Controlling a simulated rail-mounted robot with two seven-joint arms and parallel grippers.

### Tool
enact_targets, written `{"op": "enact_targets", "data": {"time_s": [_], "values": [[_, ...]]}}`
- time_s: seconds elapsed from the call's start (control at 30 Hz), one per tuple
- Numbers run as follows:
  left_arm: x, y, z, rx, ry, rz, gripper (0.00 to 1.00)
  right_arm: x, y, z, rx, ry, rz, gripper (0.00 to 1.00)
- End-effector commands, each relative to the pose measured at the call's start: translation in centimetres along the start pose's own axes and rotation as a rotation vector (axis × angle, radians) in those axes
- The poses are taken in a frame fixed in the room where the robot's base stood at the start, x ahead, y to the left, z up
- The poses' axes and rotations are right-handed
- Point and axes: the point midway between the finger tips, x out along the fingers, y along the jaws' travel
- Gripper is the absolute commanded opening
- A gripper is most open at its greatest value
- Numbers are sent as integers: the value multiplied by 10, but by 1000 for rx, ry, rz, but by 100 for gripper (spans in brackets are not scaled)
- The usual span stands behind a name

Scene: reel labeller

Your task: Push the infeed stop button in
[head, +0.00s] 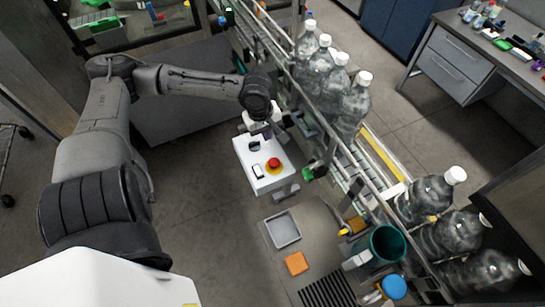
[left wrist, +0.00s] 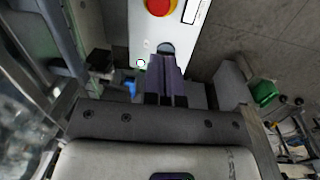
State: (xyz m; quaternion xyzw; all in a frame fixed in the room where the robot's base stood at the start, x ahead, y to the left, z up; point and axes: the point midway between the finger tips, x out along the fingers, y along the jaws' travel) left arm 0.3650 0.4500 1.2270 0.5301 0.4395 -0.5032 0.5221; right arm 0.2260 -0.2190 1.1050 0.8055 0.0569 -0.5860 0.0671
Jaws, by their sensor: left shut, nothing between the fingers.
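A white control box (head: 245,160) stands beside the bottle conveyor in the head view. On its face are a red mushroom button (head: 273,163) on a yellow collar, a dark round control (head: 254,147) and a small white label plate (head: 258,171). My left gripper (head: 263,129) is over the far end of the box, closer to the dark control than to the red button. In the left wrist view its shut, empty fingers (left wrist: 165,72) point toward the dark control (left wrist: 166,49); contact cannot be told. The red button (left wrist: 160,6) is cut by the top edge.
Several clear bottles (head: 352,105) stand on the conveyor, and others lie at the lower right. A grey tray (head: 283,230), an orange block (head: 296,263) and a teal bin (head: 386,243) are below the box. Open floor (head: 195,195) lies left of the box.

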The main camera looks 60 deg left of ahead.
Motion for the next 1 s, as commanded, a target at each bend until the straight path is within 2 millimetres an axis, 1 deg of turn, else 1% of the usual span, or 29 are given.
{"op": "enact_targets", "data": {"time_s": [0.17, 0.57, 0.67, 0.77, 1.0], "values": [[0, 0, 0, -43, 1, 0, 0, 0, -1, 0, 3, 1, -2, 43], [3, 0, 0, -45, 0, 0, 0, 0, -3, -1, 12, 2, -9, 43], [11, 0, 0, -47, -2, 1, 0, 1, -4, 0, 12, 2, -9, 43], [25, 0, 0, -46, -3, 1, 0, 2, -4, 0, 12, 2, -9, 43], [70, 0, 0, -47, -3, 0, 0, 1, -3, 0, 10, 1, -8, 43]]}}
